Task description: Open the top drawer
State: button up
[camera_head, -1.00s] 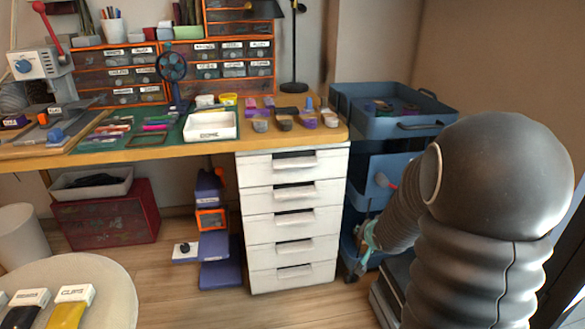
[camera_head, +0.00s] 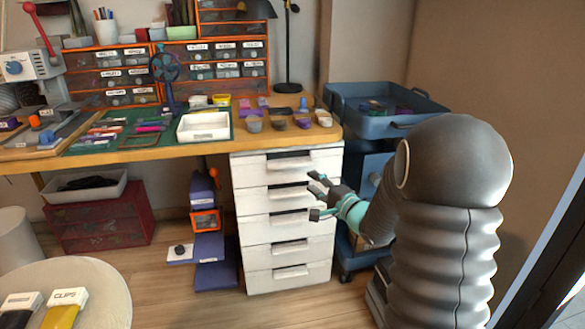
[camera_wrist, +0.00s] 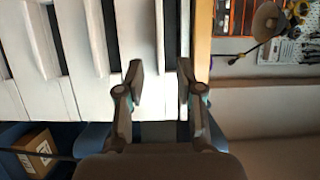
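The white drawer unit (camera_head: 284,226) stands under the right end of the workbench, with several drawers stacked in it. The top drawer (camera_head: 250,165) is shut, with a dark recess and a pale pull handle (camera_head: 290,165). My gripper (camera_head: 316,196) is open and empty in front of the unit's right side, pointing left towards the drawer fronts. In the head view it appears a little below the top handle. In the wrist view, the open gripper (camera_wrist: 159,84) has the drawer fronts (camera_wrist: 125,45) beyond its fingertips. A pale handle strip (camera_wrist: 159,35) appears between the fingers; I see no contact.
The wooden tabletop (camera_head: 190,147) overhangs just above the top drawer. A blue cart (camera_head: 390,125) stands close on the right. Small bowls (camera_head: 279,123) sit near the bench edge. A round table (camera_head: 95,285) is at the lower left.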

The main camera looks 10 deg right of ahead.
aim_at(292, 167)
jog(key=x, duration=1.1)
jog(key=shift+w, duration=0.15)
grip_shut()
